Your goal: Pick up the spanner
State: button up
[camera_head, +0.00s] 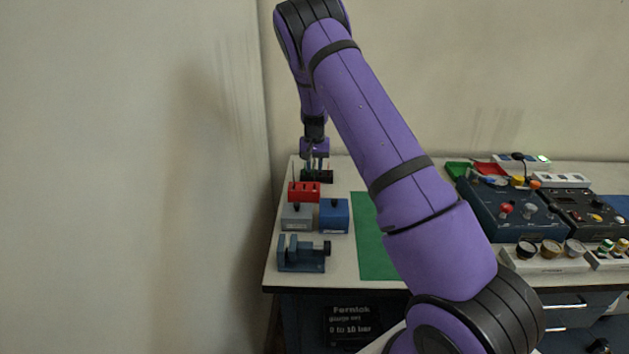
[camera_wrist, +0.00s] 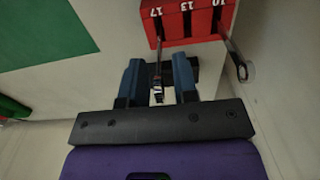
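A red rack (camera_wrist: 172,17) marked 17, 13 and 10 is at the top of the wrist view; it also shows at the back left of the bench in the head view (camera_head: 304,192). A metal spanner (camera_wrist: 157,88) in line with the slot marked 17 lies between the two blue fingers of my gripper (camera_wrist: 158,68). The fingers are apart, with a visible gap on each side of the spanner. A second spanner (camera_wrist: 236,62) sticks out from the slot marked 10. In the head view my gripper (camera_head: 316,163) is just behind the rack, its fingertips small and unclear.
Control boxes (camera_head: 510,210) fill the right side. A wall is close on the left.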

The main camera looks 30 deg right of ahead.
grip_shut()
jog(key=shift+r, duration=0.15)
